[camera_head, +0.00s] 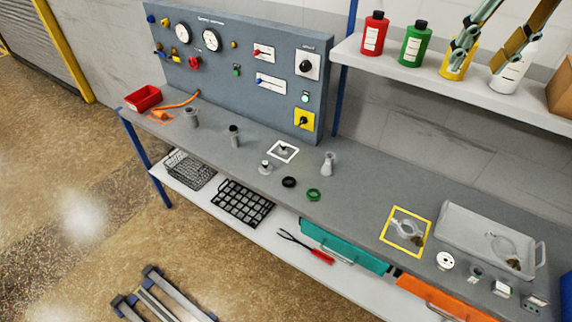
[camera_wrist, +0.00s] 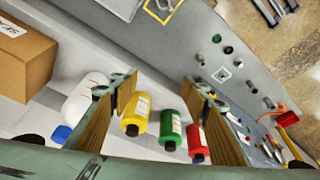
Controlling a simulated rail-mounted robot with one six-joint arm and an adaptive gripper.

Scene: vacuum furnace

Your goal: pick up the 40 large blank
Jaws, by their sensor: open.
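My gripper (camera_head: 481,62) is open and empty, high at the upper right in front of the shelf. In the wrist view its two fingers (camera_wrist: 160,88) stand wide apart with the bench beyond them. No part is marked as the 40 large blank, and I cannot tell which it is. Candidates on the bench are a white-metal round part (camera_head: 446,260) near the front right, and small metal fittings (camera_head: 476,272) beside it. A round part (camera_head: 408,229) with a brown piece lies in the yellow frame. Another round metal part (camera_head: 502,246) lies in the grey tray (camera_head: 462,222).
The shelf (camera_head: 440,78) holds red (camera_head: 374,36), green (camera_head: 414,44), yellow and white bottles and a cardboard box (camera_head: 560,88), close to my gripper. A gauge panel (camera_head: 240,70) stands at the back left. Fittings dot the bench's left half; bare bench (camera_head: 360,195) lies between.

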